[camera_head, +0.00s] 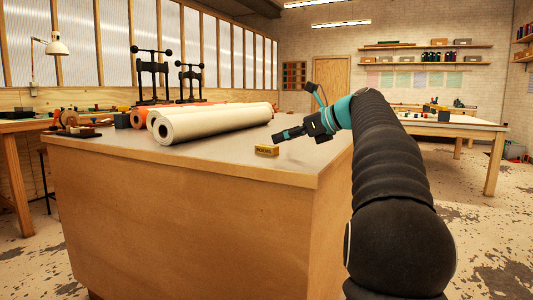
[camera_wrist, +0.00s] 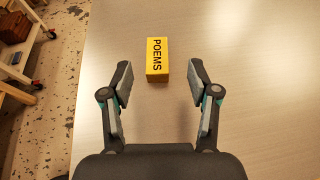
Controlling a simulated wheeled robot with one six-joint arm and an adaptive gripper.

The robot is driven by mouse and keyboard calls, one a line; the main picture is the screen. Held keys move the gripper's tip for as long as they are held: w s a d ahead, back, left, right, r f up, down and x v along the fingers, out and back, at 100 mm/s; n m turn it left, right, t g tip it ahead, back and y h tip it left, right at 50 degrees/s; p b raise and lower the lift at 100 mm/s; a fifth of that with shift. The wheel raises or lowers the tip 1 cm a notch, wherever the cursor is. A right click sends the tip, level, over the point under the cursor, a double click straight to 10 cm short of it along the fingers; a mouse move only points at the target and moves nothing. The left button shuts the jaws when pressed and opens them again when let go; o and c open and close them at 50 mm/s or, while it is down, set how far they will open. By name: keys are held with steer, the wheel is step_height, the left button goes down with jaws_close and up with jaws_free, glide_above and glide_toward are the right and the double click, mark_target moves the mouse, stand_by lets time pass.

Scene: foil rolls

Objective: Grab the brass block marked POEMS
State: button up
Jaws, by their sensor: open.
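The brass block marked POEMS (camera_wrist: 157,59) lies on the grey table top in the wrist view, its yellow lettered face up. It also shows in the head view, as a small yellow block (camera_head: 266,150) near the front right of the table. My gripper (camera_wrist: 158,78) is open and empty. Its two fingers are spread to either side, and the block lies between and slightly beyond the fingertips. No contact shows. In the head view my gripper (camera_head: 278,136) is just above and to the right of the block.
Large cream and orange rolls (camera_head: 212,122) lie on the table (camera_head: 200,160) left of the block. Black presses (camera_head: 152,75) stand behind. The table's edge runs left of the block in the wrist view. The table top around the block is clear.

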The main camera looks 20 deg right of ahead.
mark_target(268, 146)
steer(key=shift+x, duration=1)
steer(key=x, duration=0.2)
steer(key=f+b+x, duration=0.1)
steer(key=x, duration=0.1)
steer(key=shift+s+a, duration=0.1)
steer(key=shift+a, duration=0.05)
steer(key=shift+w+a+f, duration=0.1)
steer(key=shift+w+a, duration=0.1)
steer(key=shift+w, duration=0.1)
jaws_close()
